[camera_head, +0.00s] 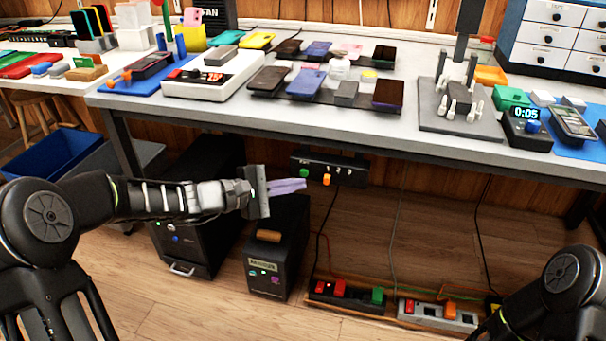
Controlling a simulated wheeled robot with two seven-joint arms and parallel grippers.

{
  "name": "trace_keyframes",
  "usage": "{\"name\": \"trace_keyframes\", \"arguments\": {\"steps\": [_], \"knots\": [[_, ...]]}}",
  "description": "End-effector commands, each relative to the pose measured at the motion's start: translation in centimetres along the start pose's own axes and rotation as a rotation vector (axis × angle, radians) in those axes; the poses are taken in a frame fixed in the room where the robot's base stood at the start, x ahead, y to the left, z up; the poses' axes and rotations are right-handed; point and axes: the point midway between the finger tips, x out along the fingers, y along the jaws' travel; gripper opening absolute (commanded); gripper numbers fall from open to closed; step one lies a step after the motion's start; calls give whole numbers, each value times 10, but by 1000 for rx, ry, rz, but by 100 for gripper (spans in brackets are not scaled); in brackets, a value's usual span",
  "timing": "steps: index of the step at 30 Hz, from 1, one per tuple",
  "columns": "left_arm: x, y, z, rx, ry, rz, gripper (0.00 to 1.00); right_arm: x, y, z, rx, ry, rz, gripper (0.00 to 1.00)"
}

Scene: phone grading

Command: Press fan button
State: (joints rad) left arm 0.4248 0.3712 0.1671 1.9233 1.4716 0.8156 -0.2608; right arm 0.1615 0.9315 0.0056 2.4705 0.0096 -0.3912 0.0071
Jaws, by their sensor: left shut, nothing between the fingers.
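A dark control panel (345,166) hangs under the table's front edge. It carries a green button (304,173), an orange switch (326,179) and small pale marks too small to read. My left gripper (300,186) is shut and empty, its fingertips just below and left of the green button in the picture. I cannot tell whether they touch the panel. A dark box marked FAN (208,14) stands at the back of the table. My right gripper is out of view; only part of that arm shows at the lower right.
The white table (390,135) holds several phones, a white device (213,75), a press stand (458,115) and a timer (527,127). Below are a black cabinet (190,250), a black box (275,250) and power strips (345,297) with cables.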

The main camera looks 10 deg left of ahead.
Motion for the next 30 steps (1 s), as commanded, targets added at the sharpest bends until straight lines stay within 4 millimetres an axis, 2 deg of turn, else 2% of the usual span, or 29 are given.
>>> {"name": "trace_keyframes", "arguments": {"steps": [30], "knots": [[7, 5, -5, 0, 0, 0, 0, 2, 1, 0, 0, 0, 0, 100]]}}
